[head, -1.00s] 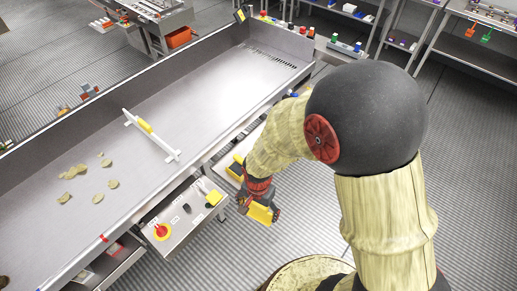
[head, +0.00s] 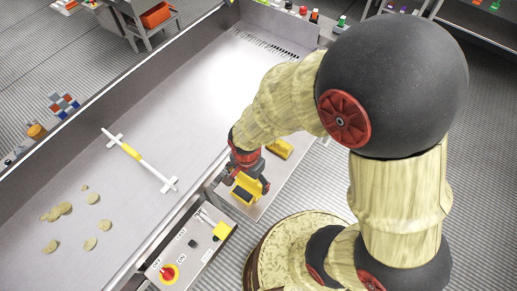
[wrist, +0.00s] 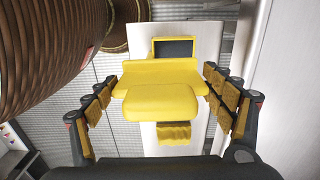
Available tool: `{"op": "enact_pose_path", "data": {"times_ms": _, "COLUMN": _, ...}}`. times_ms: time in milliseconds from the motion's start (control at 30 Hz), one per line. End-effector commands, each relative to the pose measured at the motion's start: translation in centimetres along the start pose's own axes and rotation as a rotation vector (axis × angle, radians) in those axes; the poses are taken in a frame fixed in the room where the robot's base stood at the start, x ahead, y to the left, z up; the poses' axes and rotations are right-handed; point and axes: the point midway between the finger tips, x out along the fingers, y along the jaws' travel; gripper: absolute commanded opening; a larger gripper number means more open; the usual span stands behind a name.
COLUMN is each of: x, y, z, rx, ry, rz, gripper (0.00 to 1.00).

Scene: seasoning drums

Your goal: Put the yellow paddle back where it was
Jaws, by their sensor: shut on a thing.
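A chunky yellow piece, which I take for the yellow paddle (wrist: 160,97), sits between the fingers of my gripper (wrist: 160,100) in the wrist view. The fingers press on its left and right sides. In the head view my gripper (head: 247,184) hangs beside the trough's front wall, with the yellow paddle partly hidden by its fingers. Another yellow piece (head: 280,148) lies on a pale shelf just behind and right of my gripper. In the wrist view a yellow block (wrist: 174,132) shows below the held piece.
The long metal trough (head: 185,110) holds a white bar with a yellow middle (head: 131,152) and several beige chips (head: 90,243). A control panel with a red button (head: 168,272) stands front left of my gripper. Open floor lies to the right.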

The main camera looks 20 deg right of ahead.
Motion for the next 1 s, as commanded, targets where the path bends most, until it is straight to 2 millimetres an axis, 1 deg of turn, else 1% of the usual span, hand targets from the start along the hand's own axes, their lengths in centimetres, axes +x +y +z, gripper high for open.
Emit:
{"op": "enact_pose_path", "data": {"times_ms": 67, "x": 0.1, "y": 0.0, "z": -0.1, "rx": 0.0, "ry": 0.0, "rz": 0.001, "gripper": 0.51}}
{"op": "enact_pose_path", "data": {"times_ms": 167, "x": 0.6, "y": -0.1, "z": -1.1, "rx": 0.004, "ry": -0.001, "rz": 0.002, "gripper": 0.51}}
{"op": "enact_pose_path", "data": {"times_ms": 267, "x": 1.5, "y": -0.4, "z": -3.0, "rx": 0.007, "ry": -0.001, "rz": 0.003, "gripper": 0.51}}
{"op": "enact_pose_path", "data": {"times_ms": 533, "x": 4.2, "y": -1.3, "z": -9.0, "rx": 0.006, "ry": -0.001, "rz": 0.003, "gripper": 0.51}}
{"op": "enact_pose_path", "data": {"times_ms": 700, "x": 7.3, "y": -1.8, "z": -11.4, "rx": 0.003, "ry": -0.002, "rz": 0.003, "gripper": 0.51}}
{"op": "enact_pose_path", "data": {"times_ms": 833, "x": 8.7, "y": -2.0, "z": -12.7, "rx": 0.001, "ry": -0.001, "rz": 0.001, "gripper": 0.51}}
{"op": "enact_pose_path", "data": {"times_ms": 1000, "x": 9.5, "y": -2.2, "z": -13.4, "rx": 0.0, "ry": 0.0, "rz": 0.001, "gripper": 0.51}}
